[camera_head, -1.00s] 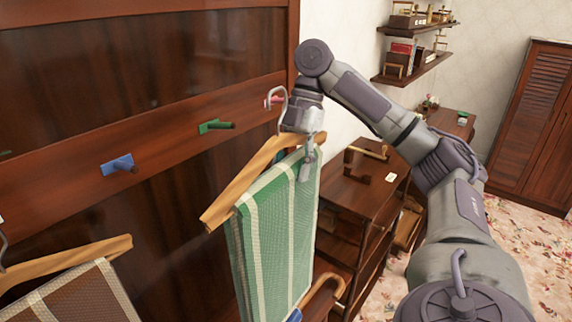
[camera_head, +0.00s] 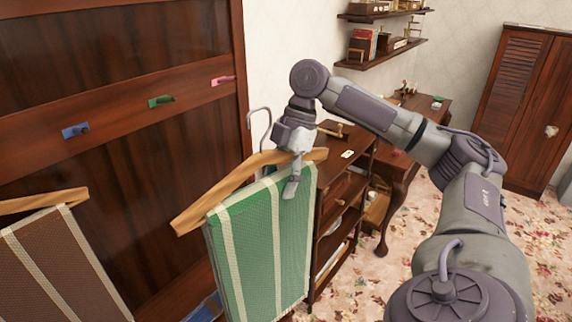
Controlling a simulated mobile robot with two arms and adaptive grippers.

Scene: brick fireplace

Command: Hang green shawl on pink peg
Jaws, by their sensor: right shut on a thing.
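The green shawl (camera_head: 245,255) with pale stripes hangs on a wooden hanger (camera_head: 215,196) with a metal hook (camera_head: 258,122). My right gripper (camera_head: 292,182) is shut on the hanger near its middle, just right of the hook, and holds it upright in the air. The pink peg (camera_head: 222,81) is on the wooden panel rail, above and left of the hook, apart from it and bare. My left gripper is not in view.
A green peg (camera_head: 160,101) and a blue peg (camera_head: 75,130) are on the same rail, both bare. A brown shawl (camera_head: 62,265) on a hanger is at lower left. A wooden shelf unit (camera_head: 338,215) stands behind the green shawl.

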